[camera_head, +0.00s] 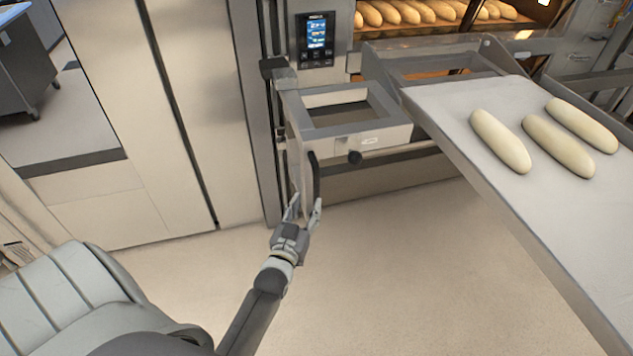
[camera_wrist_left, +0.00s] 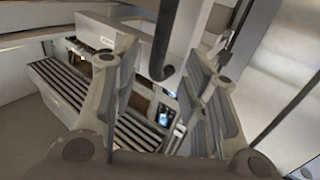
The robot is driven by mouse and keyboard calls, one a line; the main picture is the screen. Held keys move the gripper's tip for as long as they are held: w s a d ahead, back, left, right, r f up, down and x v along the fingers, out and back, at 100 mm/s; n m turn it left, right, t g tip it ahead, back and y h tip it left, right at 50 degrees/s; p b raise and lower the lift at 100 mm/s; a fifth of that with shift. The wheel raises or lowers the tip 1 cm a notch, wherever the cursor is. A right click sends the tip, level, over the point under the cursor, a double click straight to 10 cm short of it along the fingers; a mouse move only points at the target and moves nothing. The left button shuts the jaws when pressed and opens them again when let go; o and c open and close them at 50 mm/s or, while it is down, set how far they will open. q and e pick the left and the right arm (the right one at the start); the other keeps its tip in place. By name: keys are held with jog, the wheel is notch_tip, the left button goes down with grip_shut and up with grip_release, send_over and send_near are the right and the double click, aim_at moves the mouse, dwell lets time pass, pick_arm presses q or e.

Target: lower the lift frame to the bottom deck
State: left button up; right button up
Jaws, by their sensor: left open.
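In the left wrist view the dark handle (camera_wrist_left: 163,45) comes down from the top between the two open fingers (camera_wrist_left: 165,85). My right gripper is not in view.
A loading board (camera_head: 575,235) with three pale dough loaves (camera_head: 500,140) slopes across the right side. Baked loaves (camera_head: 410,13) sit in the lit oven deck behind. A control panel (camera_head: 316,38) is above the frame. Steel cabinet doors (camera_head: 190,100) stand left. The floor (camera_head: 390,270) below is clear.

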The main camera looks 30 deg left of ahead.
aim_at(315, 187)
pick_arm(q)
jog(key=x, duration=0.8)
jog(key=shift+a+f+p, duration=0.1)
jog(key=shift+f+p, duration=0.05)
jog(key=shift+p, duration=0.25)
jog(key=shift+w+a, duration=0.2)
jog(key=shift+w, duration=0.45)
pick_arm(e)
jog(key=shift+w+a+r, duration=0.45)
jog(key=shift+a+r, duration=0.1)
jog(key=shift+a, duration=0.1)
pick_arm(q)
grip_shut()
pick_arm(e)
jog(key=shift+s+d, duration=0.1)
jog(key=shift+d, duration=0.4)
